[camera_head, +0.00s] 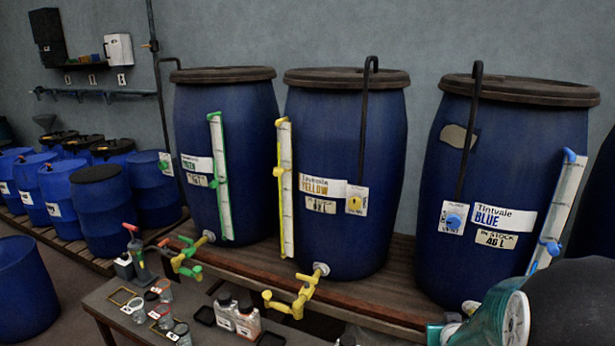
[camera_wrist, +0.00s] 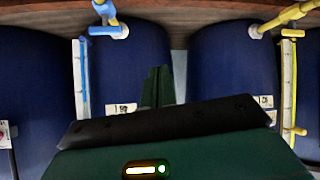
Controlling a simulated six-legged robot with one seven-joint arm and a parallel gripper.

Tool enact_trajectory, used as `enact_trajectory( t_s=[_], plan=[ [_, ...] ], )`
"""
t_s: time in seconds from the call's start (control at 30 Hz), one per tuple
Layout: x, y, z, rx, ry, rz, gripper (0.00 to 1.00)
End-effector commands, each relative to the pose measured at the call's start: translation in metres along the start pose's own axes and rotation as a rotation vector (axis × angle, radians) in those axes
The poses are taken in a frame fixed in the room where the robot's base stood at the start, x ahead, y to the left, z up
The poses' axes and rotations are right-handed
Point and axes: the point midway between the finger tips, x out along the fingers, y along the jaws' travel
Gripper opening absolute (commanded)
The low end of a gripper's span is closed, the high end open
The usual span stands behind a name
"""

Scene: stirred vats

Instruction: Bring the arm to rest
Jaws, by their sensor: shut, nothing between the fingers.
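My gripper (camera_wrist: 158,88) shows in the wrist view as two dark green fingers pressed together, shut and empty. The wrist view looks upside down: the fingers point toward the gap between two blue vats, with a blue tap (camera_wrist: 105,28) at upper left and a yellow tap (camera_wrist: 292,13) at upper right. I cannot make out the gripper in the head view. A teal and black shape at that view's lower right looks like part of my arm, and it hides the foot of the Tintvale Blue vat (camera_head: 490,160).
The green-labelled vat (camera_head: 235,120) and yellow-labelled vat (camera_head: 340,130) stand on a wooden platform (camera_head: 250,265). A low table (camera_head: 100,300) with jars and bottles stands in front. Several smaller blue drums (camera_head: 100,215) are at left. A yellow tap (camera_head: 300,295) sticks out forward.

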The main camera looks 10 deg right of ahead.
Motion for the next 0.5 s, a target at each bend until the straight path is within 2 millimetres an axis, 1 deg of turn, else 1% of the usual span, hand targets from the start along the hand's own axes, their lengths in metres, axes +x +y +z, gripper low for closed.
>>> enact_trajectory(
  t_s=[0.03, 0.17, 0.2, 0.27, 0.3, 0.37, 0.4, 0.47, 0.5],
  plan=[
    [-0.015, -0.015, -0.013, -0.011, -0.010, -0.017, 0.00],
    [-0.053, -0.049, -0.031, -0.031, -0.069, -0.059, 0.00],
    [-0.066, -0.059, -0.034, -0.038, -0.088, -0.073, 0.00],
    [-0.086, -0.074, -0.039, -0.047, -0.115, -0.096, 0.00],
    [-0.101, -0.083, -0.041, -0.054, -0.133, -0.112, 0.00],
    [-0.123, -0.098, -0.043, -0.066, -0.161, -0.138, 0.00],
    [-0.138, -0.106, -0.043, -0.074, -0.180, -0.155, 0.00],
    [-0.162, -0.119, -0.042, -0.088, -0.209, -0.183, 0.00],
    [-0.177, -0.127, -0.040, -0.097, -0.229, -0.201, 0.00]
  ],
)
